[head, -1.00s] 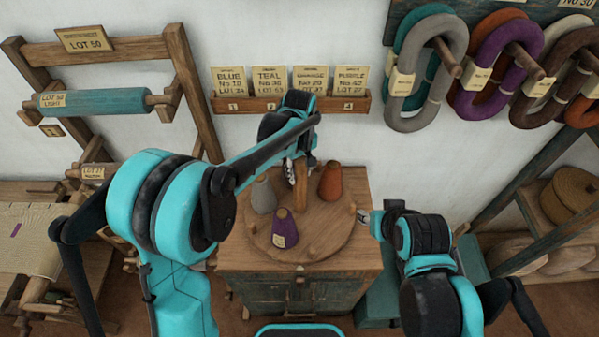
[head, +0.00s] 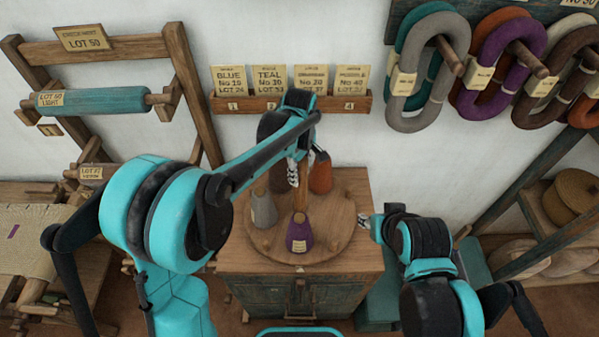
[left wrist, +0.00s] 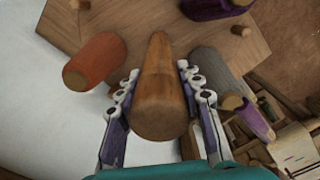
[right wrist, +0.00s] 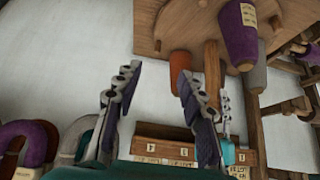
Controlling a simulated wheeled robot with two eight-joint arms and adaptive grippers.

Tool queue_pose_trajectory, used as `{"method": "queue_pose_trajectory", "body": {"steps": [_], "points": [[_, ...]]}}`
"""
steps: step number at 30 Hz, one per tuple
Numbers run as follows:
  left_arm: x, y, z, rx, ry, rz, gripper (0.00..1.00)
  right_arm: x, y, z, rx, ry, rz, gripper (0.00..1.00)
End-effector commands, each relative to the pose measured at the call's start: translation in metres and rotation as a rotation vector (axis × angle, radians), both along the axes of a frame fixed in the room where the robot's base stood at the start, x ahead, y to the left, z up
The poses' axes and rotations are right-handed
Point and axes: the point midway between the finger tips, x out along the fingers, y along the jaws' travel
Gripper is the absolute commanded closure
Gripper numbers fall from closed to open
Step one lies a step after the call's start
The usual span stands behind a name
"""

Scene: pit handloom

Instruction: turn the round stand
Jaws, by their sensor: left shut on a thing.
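The round stand (head: 335,222) is a wooden disc with pegs on top of a small cabinet. A purple cone (head: 299,230), a grey cone (head: 263,207) and an orange cone (head: 320,174) stand on it. A wooden post (left wrist: 160,90) rises from its middle. My left gripper (head: 295,166) is shut on this post, with a finger on each side in the left wrist view. My left arm hides part of the stand's far side. My right gripper (head: 366,221) is beside the stand's right edge; its fingers are apart and empty in the right wrist view (right wrist: 152,82).
The cabinet (head: 255,285) is under the stand. A card rack (head: 240,103) is on the wall behind. Yarn hanks (head: 425,75) hang at upper right above shelves (head: 545,215). A loom frame (head: 190,90) stands at left.

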Motion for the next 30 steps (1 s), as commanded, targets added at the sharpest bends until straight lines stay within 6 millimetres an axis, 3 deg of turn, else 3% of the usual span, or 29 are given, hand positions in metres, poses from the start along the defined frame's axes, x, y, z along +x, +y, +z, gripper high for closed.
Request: {"method": "queue_pose_trajectory", "body": {"steps": [18,19,21,30], "points": [[0.0001,-0.0006,0.0005,-0.001,0.000,0.022,1.00,0.0000,0.0000,-0.0005,0.000,0.000,0.000,0.60],[0.0001,-0.0006,0.0005,-0.001,0.000,0.022,0.59,0.0000,0.0000,-0.0005,0.000,0.000,0.000,0.60],[0.0000,-0.0005,0.0005,-0.001,0.000,0.021,0.43,0.0000,0.0000,-0.0005,0.000,0.000,0.000,0.60],[0.0000,-0.0002,0.0010,0.000,0.000,0.022,0.43,0.0000,0.0000,-0.0006,0.000,0.000,0.000,0.60]]}}
